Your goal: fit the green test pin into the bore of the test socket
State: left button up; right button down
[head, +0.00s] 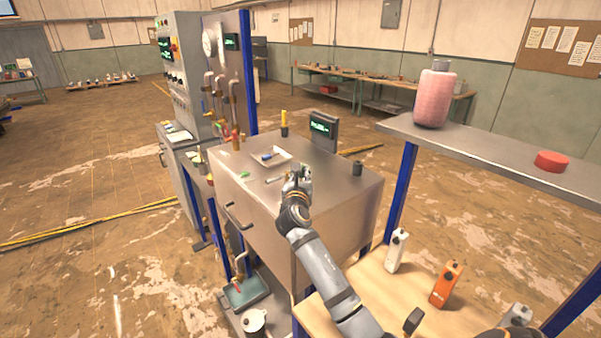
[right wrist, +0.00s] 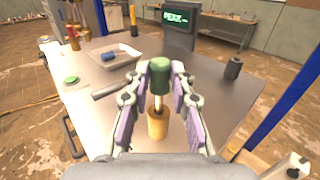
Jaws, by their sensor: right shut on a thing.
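My right gripper (head: 298,178) reaches over the steel bench top. In the right wrist view its fingertips (right wrist: 160,72) are shut on the green test pin (right wrist: 159,82), which is held upright by its green head. Its thin pale shaft points down toward a brass-coloured cylinder (right wrist: 158,124), which looks like the test socket. The shaft's lower end meets the top of this cylinder in the picture; I cannot tell whether it is inside the bore or just in front of or above it. In the head view the gripper hides the pin and socket. My left gripper is not in view.
A white tray (head: 284,163) with a blue piece, a metal rod (right wrist: 110,90) and a green disc (right wrist: 70,79) lie to the left. A small display (head: 323,131) stands behind. A dark cylinder (head: 357,168) stands to the right. A shelf (head: 480,152) rises further right.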

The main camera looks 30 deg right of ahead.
aim_at(301, 178)
jog(key=shift+f+b, duration=0.65)
jog(key=shift+f, duration=0.85)
jog(key=shift+f, duration=0.1)
jog(key=shift+f, duration=0.35)
jog(key=c, duration=1.1)
grip_release()
jog(key=shift+s, duration=0.1)
jog(key=v, duration=1.2)
jog(key=shift+f, duration=0.1)
